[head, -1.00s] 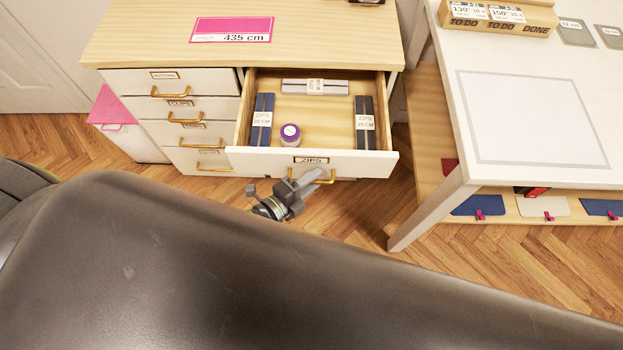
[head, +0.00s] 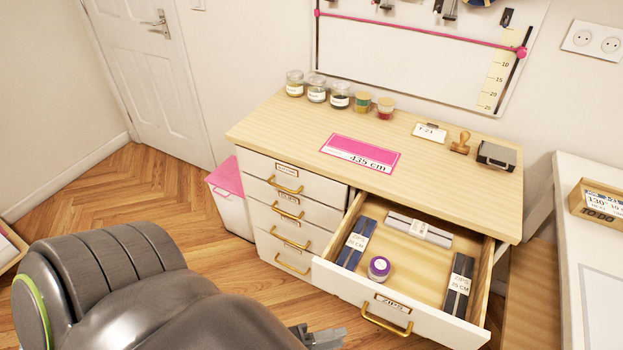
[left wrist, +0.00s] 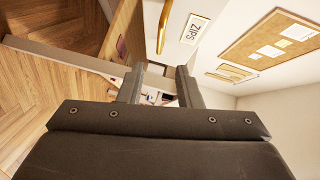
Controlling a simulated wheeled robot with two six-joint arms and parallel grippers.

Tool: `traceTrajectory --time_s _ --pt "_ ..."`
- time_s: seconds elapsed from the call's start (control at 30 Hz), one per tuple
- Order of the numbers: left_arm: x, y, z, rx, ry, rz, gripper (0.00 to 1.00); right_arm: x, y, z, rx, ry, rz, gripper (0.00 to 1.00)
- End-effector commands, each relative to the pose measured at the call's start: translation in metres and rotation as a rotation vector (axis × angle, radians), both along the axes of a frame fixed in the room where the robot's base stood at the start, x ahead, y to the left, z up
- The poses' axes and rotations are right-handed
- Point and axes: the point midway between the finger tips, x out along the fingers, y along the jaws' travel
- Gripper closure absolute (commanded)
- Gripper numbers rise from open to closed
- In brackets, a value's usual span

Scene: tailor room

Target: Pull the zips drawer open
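The zips drawer (head: 372,302) stands pulled out of the cabinet, its inside in full view. Its gold handle (head: 386,322) and ZIPS label (head: 393,306) are on the front. Inside lie a blue zip bundle (head: 357,243), a light grey one (head: 419,229), a black one (head: 458,285) and a purple-topped round tub (head: 379,267). My left gripper (head: 328,338) is partly in view at the bottom, left of the handle and apart from it. In the left wrist view its fingers (left wrist: 158,75) are spread with no handle between them; the ZIPS label (left wrist: 193,29) and handle (left wrist: 165,28) lie beyond. My right gripper is out of view.
Closed drawers (head: 290,216) are stacked left of the open one. The cabinet top (head: 300,125) holds jars, a pink 435 cm card (head: 361,152), a stamp and a small box. A pink-lidded bin (head: 230,200) stands at left, a white table (head: 590,250) at right.

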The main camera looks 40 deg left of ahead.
Motion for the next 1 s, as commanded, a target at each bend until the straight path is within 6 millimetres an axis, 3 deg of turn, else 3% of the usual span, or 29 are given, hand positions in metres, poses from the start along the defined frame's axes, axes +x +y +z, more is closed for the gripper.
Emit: traceTrajectory --time_s 0.1,0.3,1.0 --pt "-0.021 0.011 0.001 0.003 0.002 -0.002 0.69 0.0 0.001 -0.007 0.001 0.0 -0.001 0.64" --pt "-0.038 0.021 0.005 0.0 0.001 -0.001 0.69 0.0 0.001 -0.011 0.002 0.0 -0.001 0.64" --pt "-0.039 0.024 0.005 -0.006 0.006 0.007 0.69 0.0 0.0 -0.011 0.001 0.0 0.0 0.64"
